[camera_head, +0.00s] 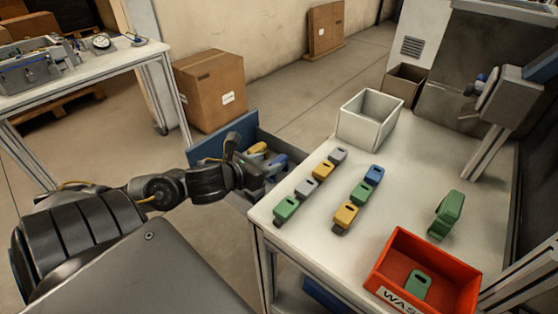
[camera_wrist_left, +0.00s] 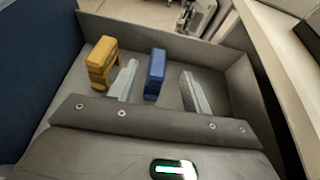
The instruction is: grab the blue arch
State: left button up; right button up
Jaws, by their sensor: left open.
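In the left wrist view a blue arch (camera_wrist_left: 155,72) stands upright in a grey-floored bin (camera_wrist_left: 185,38). A yellow arch (camera_wrist_left: 102,62) stands to its left, outside the fingers. My left gripper (camera_wrist_left: 159,78) is open, with one finger on each side of the blue arch and visible gaps to both. In the head view my left gripper (camera_head: 262,174) reaches into the blue-walled bin (camera_head: 228,138) beside the table, and the blue arch (camera_head: 278,162) is partly hidden there. My right gripper is not in view.
The white table (camera_head: 320,245) carries two rows of grey, yellow, green and blue pieces (camera_head: 374,175). A white box (camera_head: 369,120), a larger green piece (camera_head: 446,214) and a red waste bin (camera_head: 425,255) also stand on it. The bin walls enclose the left gripper closely.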

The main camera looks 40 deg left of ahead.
aim_at(280, 158)
pick_arm(q)
jog(key=x, duration=0.2)
jog(key=shift+w+f, duration=0.1)
jog(key=shift+w, duration=0.25)
jog(key=shift+f+x, duration=0.2)
jog(key=shift+x, duration=2.35)
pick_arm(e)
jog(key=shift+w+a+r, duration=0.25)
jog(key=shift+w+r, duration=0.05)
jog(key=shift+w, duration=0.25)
pick_arm(q)
jog(key=shift+s, duration=0.1)
jog(key=c, duration=1.1)
jog(key=shift+o, duration=0.2)
jog(key=shift+r, duration=0.15)
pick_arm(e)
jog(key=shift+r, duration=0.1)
